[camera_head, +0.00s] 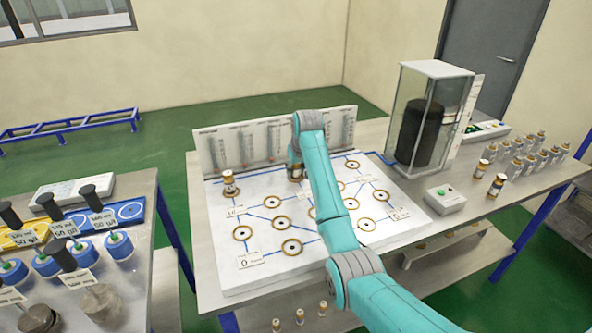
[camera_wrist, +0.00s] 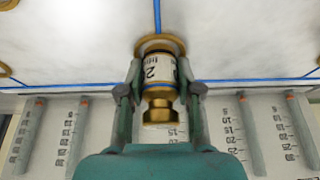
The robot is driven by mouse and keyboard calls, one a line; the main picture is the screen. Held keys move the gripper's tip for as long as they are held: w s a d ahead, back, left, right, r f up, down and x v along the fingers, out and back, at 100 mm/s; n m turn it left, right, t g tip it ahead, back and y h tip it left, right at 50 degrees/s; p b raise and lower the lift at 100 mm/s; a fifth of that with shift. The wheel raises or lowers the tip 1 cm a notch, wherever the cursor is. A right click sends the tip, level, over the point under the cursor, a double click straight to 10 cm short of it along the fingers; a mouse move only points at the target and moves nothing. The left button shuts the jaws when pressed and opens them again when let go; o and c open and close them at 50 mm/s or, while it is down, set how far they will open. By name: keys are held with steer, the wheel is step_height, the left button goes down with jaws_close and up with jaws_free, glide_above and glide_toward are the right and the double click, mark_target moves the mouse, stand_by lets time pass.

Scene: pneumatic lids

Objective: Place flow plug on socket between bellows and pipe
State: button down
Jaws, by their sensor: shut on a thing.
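My gripper (camera_wrist: 159,90) is shut on a flow plug (camera_wrist: 157,68), a brass-ended cylinder with a white printed band. In the wrist view, the plug's far end is at a brass socket ring (camera_wrist: 161,41); I cannot tell whether it is seated. The held plug (camera_head: 295,172) shows in the head view at the board's back edge, partly hidden by my arm. The white board (camera_head: 215,270) carries several brass-ringed sockets joined by blue lines. The dark bellows (camera_head: 420,132) stands in a clear case, with a blue pipe (camera_head: 378,158) running toward the board.
Another plug (camera_head: 229,184) stands at the board's left. Gauge tubes (camera_wrist: 80,135) line a panel behind the board. Several plugs (camera_head: 517,160) stand on the table at right, near a box with a green button (camera_head: 445,200). Weights (camera_head: 100,300) crowd the left table.

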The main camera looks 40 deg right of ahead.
steer(key=c, duration=0.8)
jaws_free()
steer(key=shift+o, duration=0.2)
steer(key=v, duration=1.2)
